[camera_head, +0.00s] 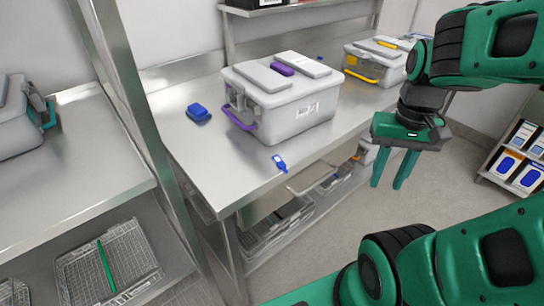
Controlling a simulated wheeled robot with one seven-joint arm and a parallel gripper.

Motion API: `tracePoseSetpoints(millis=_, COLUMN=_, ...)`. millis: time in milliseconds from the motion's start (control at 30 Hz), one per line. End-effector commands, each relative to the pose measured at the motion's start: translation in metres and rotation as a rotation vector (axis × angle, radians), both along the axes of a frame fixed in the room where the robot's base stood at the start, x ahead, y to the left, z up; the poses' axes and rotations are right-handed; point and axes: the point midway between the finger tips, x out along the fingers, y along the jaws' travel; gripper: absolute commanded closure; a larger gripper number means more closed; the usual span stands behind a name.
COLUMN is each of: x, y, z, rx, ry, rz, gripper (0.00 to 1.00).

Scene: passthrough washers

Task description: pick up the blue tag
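A small blue tag (279,162) lies on the steel table (220,170) near its front edge, in front of the large grey lidded box. My green gripper (390,184) hangs with its fingers pointing down, to the right of the tag and beyond the table's front edge. Its two fingers are apart with nothing between them. The gripper is clear of the tag and the table.
The grey box (282,110) has a purple handle and stands behind the tag. A blue object (198,112) lies left of it. A second grey box (375,68) with yellow latches stands farther back. Wire baskets (110,262) sit on a lower shelf at left.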

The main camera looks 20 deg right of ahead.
Motion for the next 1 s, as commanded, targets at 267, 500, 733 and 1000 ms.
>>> tracePoseSetpoints(millis=267, x=0.001, y=0.0, z=0.0, rx=0.0, ry=0.0, rz=0.002, gripper=0.61)
tracePoseSetpoints(millis=500, x=0.048, y=0.014, z=0.026, rx=-0.026, ry=-0.01, rz=0.137, gripper=0.61)
tracePoseSetpoints(millis=733, x=0.155, y=0.083, z=0.048, rx=-0.035, ry=-0.011, rz=0.413, gripper=0.61)
tracePoseSetpoints(millis=1000, x=0.219, y=0.162, z=0.053, rx=-0.008, ry=-0.019, rz=0.615, gripper=0.61)
